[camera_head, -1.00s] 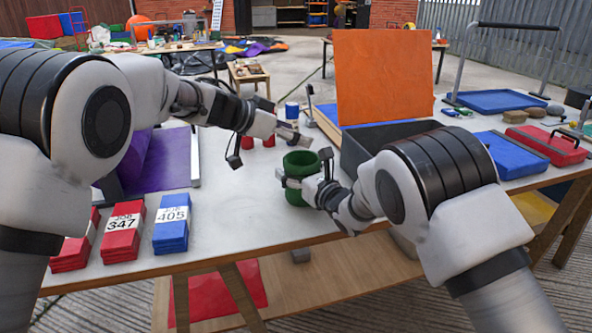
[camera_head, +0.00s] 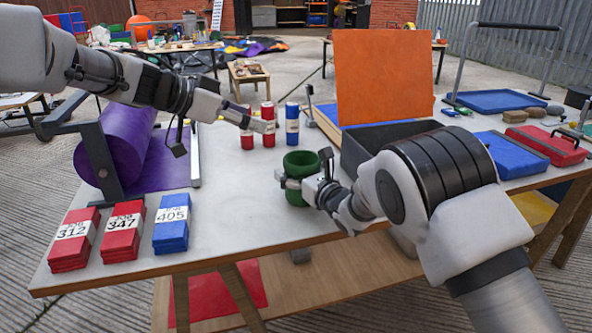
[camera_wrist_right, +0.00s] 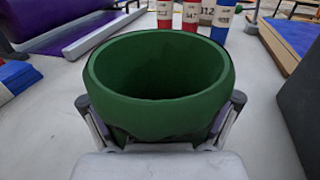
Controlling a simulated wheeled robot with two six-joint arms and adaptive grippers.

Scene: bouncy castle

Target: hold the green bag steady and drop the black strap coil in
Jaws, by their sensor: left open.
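The green bag (camera_head: 303,163) is a round, open-topped container standing upright on the table. In the right wrist view the green bag (camera_wrist_right: 160,122) has a wide open rim, and the inner wall that shows is bare; its bottom is hidden. My right gripper (camera_head: 285,181) has a finger on either side of the bag, touching it; the fingers also show in the wrist view (camera_wrist_right: 160,120). My left gripper (camera_head: 266,125) is open, up and left of the bag, in front of the red cylinders. I cannot make out a black strap coil in any view.
Two red cylinders (camera_head: 268,122) and a blue cylinder (camera_head: 292,124) stand behind the bag. A dark grey bin (camera_head: 365,152) is to its right. Numbered red packs (camera_head: 124,229) and a blue pack (camera_head: 171,232) lie front left, near a purple roll (camera_head: 115,145). Table left of the bag is clear.

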